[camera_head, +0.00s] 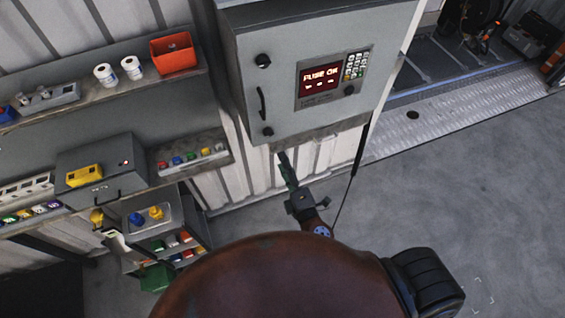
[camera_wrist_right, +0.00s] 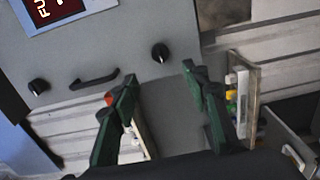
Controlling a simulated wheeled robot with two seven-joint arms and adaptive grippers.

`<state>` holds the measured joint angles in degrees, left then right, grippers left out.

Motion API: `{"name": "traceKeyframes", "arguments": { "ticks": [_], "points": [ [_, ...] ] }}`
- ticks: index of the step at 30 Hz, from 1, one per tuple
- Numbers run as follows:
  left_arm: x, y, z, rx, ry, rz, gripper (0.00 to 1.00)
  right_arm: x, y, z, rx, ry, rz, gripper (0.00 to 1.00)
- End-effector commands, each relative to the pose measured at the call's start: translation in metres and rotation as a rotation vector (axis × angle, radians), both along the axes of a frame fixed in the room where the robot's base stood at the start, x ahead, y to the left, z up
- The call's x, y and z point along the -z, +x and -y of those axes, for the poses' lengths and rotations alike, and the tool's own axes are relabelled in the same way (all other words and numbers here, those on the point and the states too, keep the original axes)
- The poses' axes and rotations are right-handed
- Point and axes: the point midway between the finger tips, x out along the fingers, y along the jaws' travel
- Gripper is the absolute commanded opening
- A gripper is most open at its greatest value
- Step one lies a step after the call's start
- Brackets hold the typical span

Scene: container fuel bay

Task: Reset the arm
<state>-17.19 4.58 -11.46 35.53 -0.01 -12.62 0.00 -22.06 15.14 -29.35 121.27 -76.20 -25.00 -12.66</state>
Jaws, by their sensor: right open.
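My right gripper (camera_head: 287,170) shows in the head view just below the lower edge of the grey control cabinet (camera_head: 285,95). Its dark green fingers point up toward the cabinet. In the right wrist view the gripper (camera_wrist_right: 158,80) has its two fingers spread apart, with nothing held between them. The cabinet front (camera_wrist_right: 145,45) lies beyond the fingertips there. My left gripper is in neither view.
The cabinet has a red-lit display (camera_head: 319,77) reading "FUSE OK", a keypad (camera_head: 356,66) and a handle (camera_head: 262,103). Shelves at left hold a red bin (camera_head: 173,53), white rolls (camera_head: 105,75) and a grey box (camera_head: 100,168). Open floor (camera_head: 440,190) lies right.

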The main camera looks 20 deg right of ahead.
Motion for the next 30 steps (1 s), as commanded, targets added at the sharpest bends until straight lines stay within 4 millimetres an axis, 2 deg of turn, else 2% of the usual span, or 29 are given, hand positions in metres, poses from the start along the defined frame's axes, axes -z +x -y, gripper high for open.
{"name": "traceKeyframes", "arguments": {
  "ticks": [10,12,14,17,20,21,23,24,29,30],
  "points": [
    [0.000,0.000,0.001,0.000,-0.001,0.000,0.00,0.002,0.001,0.000,0.000,0.001,-0.003,0.42],
    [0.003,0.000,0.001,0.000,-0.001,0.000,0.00,0.013,0.002,0.001,0.001,0.006,-0.017,0.42],
    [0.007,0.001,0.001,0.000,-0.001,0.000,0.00,0.032,0.005,0.004,0.003,0.019,-0.046,0.42],
    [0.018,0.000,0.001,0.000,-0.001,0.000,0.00,0.087,0.012,0.011,0.012,0.056,-0.126,0.42],
    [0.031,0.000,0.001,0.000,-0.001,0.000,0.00,0.158,0.016,0.022,0.031,0.112,-0.232,0.42],
    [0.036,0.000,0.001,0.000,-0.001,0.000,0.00,0.188,0.016,0.027,0.041,0.138,-0.276,0.42],
    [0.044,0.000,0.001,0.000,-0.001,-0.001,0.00,0.232,0.014,0.036,0.059,0.179,-0.340,0.42],
    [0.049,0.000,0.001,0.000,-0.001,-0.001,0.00,0.261,0.011,0.042,0.074,0.204,-0.383,0.42],
    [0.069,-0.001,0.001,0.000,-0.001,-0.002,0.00,0.374,-0.010,0.067,0.144,0.322,-0.548,0.42],
    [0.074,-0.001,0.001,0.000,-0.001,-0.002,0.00,0.402,-0.017,0.073,0.166,0.352,-0.587,0.42]
  ]
}}
